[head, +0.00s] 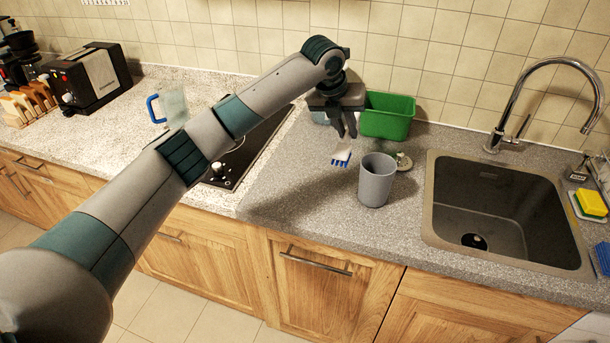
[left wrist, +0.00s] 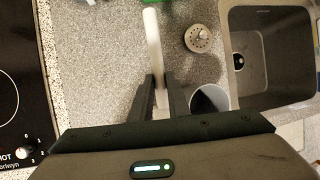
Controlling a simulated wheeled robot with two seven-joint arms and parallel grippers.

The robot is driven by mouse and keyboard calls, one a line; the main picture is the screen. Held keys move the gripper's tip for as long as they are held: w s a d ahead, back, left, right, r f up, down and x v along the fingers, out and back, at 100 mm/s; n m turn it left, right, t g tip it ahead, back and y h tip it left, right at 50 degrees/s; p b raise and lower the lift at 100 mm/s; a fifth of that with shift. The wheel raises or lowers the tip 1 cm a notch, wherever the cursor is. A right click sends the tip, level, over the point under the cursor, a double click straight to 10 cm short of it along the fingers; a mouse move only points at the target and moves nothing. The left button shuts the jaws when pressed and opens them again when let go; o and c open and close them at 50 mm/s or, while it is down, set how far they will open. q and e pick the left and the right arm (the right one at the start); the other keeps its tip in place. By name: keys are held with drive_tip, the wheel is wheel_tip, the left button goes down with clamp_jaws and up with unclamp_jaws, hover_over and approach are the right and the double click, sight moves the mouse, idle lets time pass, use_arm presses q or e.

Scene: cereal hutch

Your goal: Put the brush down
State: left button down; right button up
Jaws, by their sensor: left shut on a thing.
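The brush (head: 341,158) is white with blue bristles and shows below my left gripper (head: 346,133) in the head view. In the left wrist view its pale handle (left wrist: 152,40) runs up from between the fingers of my left gripper (left wrist: 160,88). The gripper is shut on the brush, over the counter just left of and behind the grey cup (head: 376,184). The bristles point down toward the counter; I cannot tell whether they touch it. Part of the brush is hidden by the fingers. My right gripper is not in view.
A green bin (head: 388,118) stands behind the gripper. A round sink strainer (head: 404,162) lies behind the cup. The sink (head: 500,205) is to the right, the black hob (head: 238,160) to the left. The counter (head: 290,185) left of the cup is clear.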

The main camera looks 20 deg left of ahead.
use_arm(q)
drive_tip(key=shift+a, duration=0.2)
drive_tip(key=s+a+f+p, duration=0.1)
drive_tip(key=a+f, duration=0.1)
drive_tip(key=a, duration=0.1)
drive_tip(key=s+a+f+p, duration=0.1)
drive_tip(key=a+f+p, duration=0.1)
drive_tip(key=a, duration=0.2)
drive_tip(key=s+a+f+p, duration=0.1)
drive_tip(key=a+f, duration=0.1)
drive_tip(key=a, duration=0.1)
drive_tip(key=shift+s+a+f+p, duration=0.2)
drive_tip(key=shift+a+f+p, duration=0.1)
drive_tip(key=shift+p, duration=0.1)
drive_tip(key=shift+a+f, duration=0.15)
